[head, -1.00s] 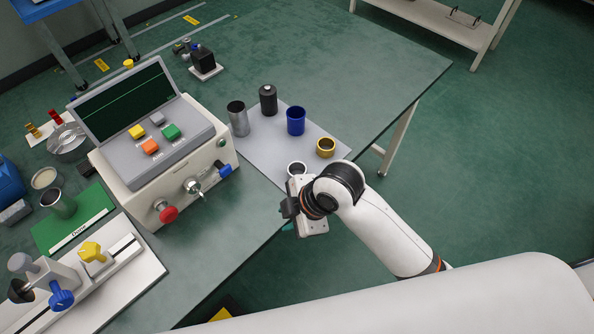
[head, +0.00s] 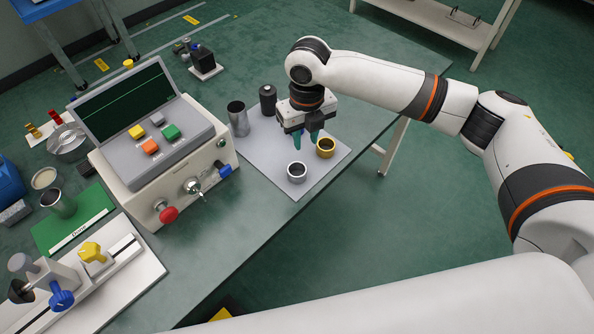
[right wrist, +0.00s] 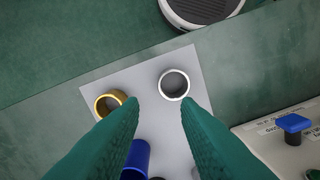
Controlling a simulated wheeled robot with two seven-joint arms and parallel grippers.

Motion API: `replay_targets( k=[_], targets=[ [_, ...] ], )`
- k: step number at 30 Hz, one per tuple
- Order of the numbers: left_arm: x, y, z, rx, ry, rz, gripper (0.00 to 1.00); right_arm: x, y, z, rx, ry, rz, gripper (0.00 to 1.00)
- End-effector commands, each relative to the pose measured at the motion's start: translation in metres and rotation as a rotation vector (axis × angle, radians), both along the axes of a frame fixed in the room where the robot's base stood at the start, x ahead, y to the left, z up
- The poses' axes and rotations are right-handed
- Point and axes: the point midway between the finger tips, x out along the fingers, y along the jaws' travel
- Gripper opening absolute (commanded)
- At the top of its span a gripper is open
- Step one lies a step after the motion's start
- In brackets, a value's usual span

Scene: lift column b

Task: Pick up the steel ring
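The steel ring (head: 296,172) stands on the grey mat (head: 262,158), near the mat's front corner. In the right wrist view the steel ring (right wrist: 173,84) lies ahead of the fingertips, nearer the right one. My right gripper (head: 305,140) is above the mat, behind the steel ring, with its green fingers pointing down. In the right wrist view its fingers (right wrist: 160,103) are apart with nothing between them. A brass ring (head: 326,147) stands to the right of the steel ring, and also shows in the right wrist view (right wrist: 110,102). My left gripper is not in view.
A steel cylinder (head: 238,118) and a black bottle (head: 268,99) stand at the mat's back. A blue cup (right wrist: 137,155) is partly hidden under my right gripper. A control console (head: 160,150) with knobs stands left of the mat.

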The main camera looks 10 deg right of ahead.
Motion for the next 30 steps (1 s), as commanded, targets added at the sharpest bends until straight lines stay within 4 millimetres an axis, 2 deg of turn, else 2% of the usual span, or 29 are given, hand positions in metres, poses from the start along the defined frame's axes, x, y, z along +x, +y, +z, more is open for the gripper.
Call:
replay_targets(
  k=[6, 14, 21, 25, 30],
  targets=[
    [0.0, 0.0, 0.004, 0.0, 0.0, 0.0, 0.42, -0.001, 0.0, -0.039, 0.0, 0.002, 0.0, 0.29],
    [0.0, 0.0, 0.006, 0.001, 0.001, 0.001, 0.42, -0.001, 0.001, -0.061, 0.001, 0.0, 0.0, 0.29],
    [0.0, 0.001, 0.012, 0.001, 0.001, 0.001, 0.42, -0.002, -0.001, -0.096, 0.0, 0.002, -0.002, 0.29],
    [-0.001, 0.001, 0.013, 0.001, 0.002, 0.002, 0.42, -0.002, 0.0, -0.107, 0.0, 0.0, 0.0, 0.29],
    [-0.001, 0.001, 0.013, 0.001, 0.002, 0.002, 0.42, -0.001, 0.0, -0.109, 0.001, -0.001, 0.0, 0.29]
  ],
)
